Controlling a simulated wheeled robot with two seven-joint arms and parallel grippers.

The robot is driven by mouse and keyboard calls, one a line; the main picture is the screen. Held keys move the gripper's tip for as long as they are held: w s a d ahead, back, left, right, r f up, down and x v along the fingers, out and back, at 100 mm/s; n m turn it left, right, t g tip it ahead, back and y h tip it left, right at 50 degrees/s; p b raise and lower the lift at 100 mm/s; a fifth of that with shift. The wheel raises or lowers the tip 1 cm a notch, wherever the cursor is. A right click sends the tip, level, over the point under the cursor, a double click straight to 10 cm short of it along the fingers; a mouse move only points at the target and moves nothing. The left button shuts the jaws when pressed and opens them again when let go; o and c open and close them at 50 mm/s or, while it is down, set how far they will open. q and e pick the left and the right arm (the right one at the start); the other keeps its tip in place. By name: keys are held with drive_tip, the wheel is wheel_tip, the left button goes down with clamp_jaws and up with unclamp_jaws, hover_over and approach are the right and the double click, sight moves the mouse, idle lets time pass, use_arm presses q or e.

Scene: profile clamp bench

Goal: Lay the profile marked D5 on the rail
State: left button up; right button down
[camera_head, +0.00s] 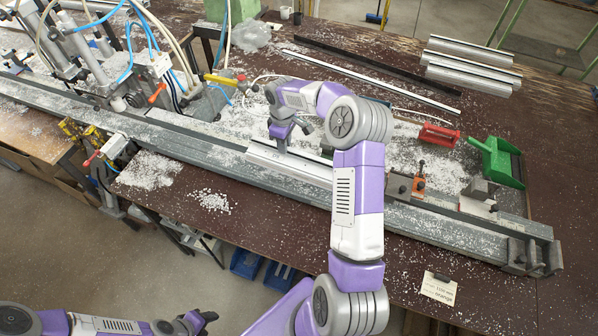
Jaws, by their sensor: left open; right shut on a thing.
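A short silver profile (312,173) lies along the grey rail (420,222), on or just above it; I cannot tell if it touches. A small mark shows on it, too small to read. My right gripper (283,148) is shut on the profile near its left end, and my forearm hides part of its right end. Several more silver profiles (470,62) lie side by side at the back right of the bench. My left gripper (207,318) is open and empty, low at the bottom left, off the bench.
A clamp machine with hoses (95,60) stands at the rail's left. Orange-handled stop (419,184), red brush (439,136) and green dustpan (497,163) are at the right. A card (439,289) lies in front. White chips litter the brown bench (490,300).

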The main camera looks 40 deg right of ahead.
drive_tip(key=shift+w+d, duration=0.1)
drive_tip(key=shift+d, duration=0.3)
wheel_tip(320, 180, down, 5)
drive_tip(key=shift+d+f+p, duration=0.1)
drive_tip(key=shift+f+p, duration=0.1)
drive_tip(key=shift+p, duration=0.1)
drive_tip(key=shift+f, duration=2.25)
drive_tip(key=c, duration=1.4)
unclamp_jaws()
drive_tip(key=shift+f, duration=0.15)
drive_tip(key=o, duration=0.4)
